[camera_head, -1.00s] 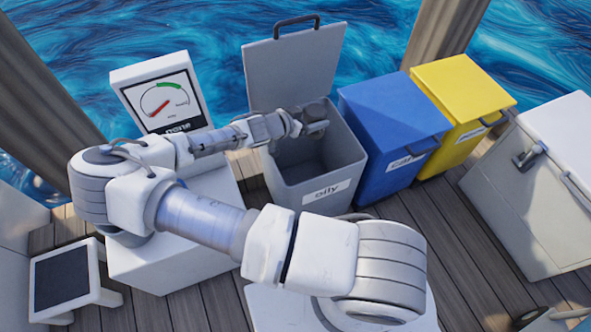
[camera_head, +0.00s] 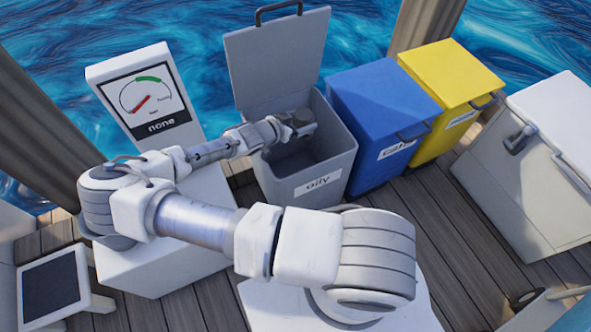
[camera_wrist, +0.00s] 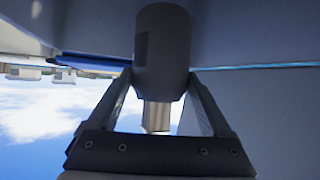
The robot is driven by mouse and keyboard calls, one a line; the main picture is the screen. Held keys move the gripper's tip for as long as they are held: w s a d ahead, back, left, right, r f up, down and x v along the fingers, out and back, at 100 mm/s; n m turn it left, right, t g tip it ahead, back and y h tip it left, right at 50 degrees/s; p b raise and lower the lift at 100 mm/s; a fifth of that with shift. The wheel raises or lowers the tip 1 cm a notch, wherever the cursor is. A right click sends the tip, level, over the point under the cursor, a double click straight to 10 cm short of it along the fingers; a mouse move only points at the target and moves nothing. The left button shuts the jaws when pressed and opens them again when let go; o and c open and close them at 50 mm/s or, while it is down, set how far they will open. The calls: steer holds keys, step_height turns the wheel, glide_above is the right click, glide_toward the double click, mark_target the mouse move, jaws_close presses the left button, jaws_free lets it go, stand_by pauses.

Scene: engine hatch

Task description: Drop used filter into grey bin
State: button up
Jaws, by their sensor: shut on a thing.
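The grey bin (camera_head: 337,163) is labelled "oily" and its lid (camera_head: 279,62) stands open at the back. My gripper (camera_head: 284,120) is over the bin's opening. It is shut on a dark grey cylindrical filter (camera_head: 298,119), which sits above the bin's dark inside. In the wrist view the filter (camera_wrist: 162,62) is held between the two fingers of my gripper (camera_wrist: 160,84), with a narrower pale stub at its lower end in the picture. Part of the bin's inside is hidden behind my arm.
A blue bin (camera_head: 383,115) and a yellow bin (camera_head: 450,90) stand shut to the right. A white gauge console (camera_head: 146,100) stands left, its screen reading "none". A white cabinet (camera_head: 535,160) with a latch is far right. Open deck lies in front of the bins.

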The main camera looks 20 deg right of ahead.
steer(key=o, duration=1.5)
steer(key=p+v, duration=0.3)
steer(key=v, duration=1.4)
steer(key=shift+s+a+p, duration=0.15)
steer(key=shift+a+p, duration=0.1)
steer(key=shift+p, duration=0.05)
